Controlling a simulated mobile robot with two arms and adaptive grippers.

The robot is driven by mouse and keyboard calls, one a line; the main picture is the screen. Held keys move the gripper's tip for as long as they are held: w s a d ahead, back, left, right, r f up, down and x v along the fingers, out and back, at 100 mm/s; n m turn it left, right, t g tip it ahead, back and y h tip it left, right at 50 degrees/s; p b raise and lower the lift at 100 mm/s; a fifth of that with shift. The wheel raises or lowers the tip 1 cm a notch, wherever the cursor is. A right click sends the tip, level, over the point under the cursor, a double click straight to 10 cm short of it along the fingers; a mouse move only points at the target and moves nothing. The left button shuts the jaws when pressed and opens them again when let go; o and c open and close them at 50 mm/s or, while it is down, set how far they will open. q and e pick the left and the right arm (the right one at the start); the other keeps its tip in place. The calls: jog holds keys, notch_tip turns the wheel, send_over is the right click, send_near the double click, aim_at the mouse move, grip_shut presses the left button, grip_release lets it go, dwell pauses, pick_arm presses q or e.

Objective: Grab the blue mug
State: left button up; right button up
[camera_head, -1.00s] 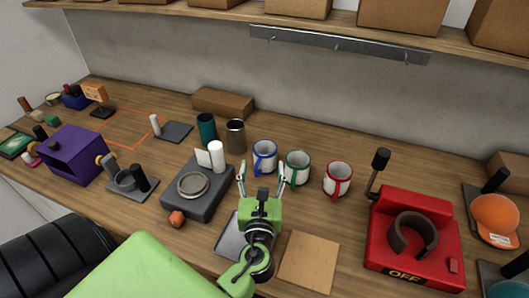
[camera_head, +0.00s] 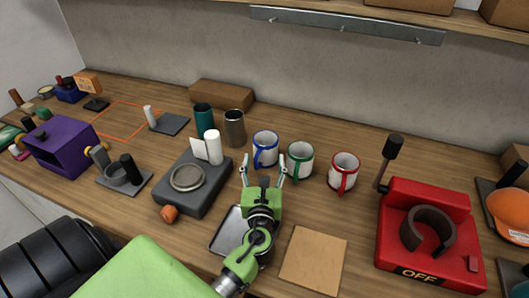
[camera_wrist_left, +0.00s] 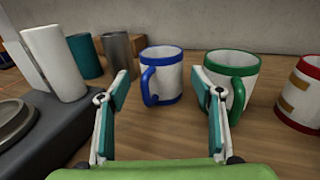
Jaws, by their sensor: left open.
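The blue mug (camera_head: 265,149) is white with a blue rim, base and handle. It stands upright on the wooden bench, left of the green mug (camera_head: 300,160) and the red mug (camera_head: 343,172). My left gripper (camera_head: 263,166) is open, its two fingers pointing at the blue mug from the near side. In the left wrist view the blue mug (camera_wrist_left: 168,82) stands beyond and between the fingertips, handle toward me. The green mug (camera_wrist_left: 237,72) is just beyond the right finger there, partly covered by it. The left gripper holds nothing. My right gripper is not in view.
A grey scale-like block (camera_head: 197,190) with a white cylinder lies left of my gripper. Teal (camera_head: 204,118) and metal (camera_head: 235,127) cups stand behind. A red press (camera_head: 428,240) is at right. A tray (camera_head: 226,236) and a brown board (camera_head: 313,262) lie in front.

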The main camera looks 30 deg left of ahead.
aim_at(265, 149)
pick_arm(q)
jog(key=x, duration=0.3)
jog(key=shift+w+a, duration=0.15)
jog(key=shift+w, duration=0.1)
jog(key=p+x, duration=0.1)
jog(key=x, duration=0.3)
jog(key=shift+w+a+r+p, duration=0.1)
jog(key=shift+w+p, duration=0.25)
jog(key=shift+w, duration=0.05)
jog(key=shift+w+a, duration=0.15)
jog(key=shift+w, duration=0.05)
jog(key=shift+s, duration=0.1)
jog(key=c, duration=1.1)
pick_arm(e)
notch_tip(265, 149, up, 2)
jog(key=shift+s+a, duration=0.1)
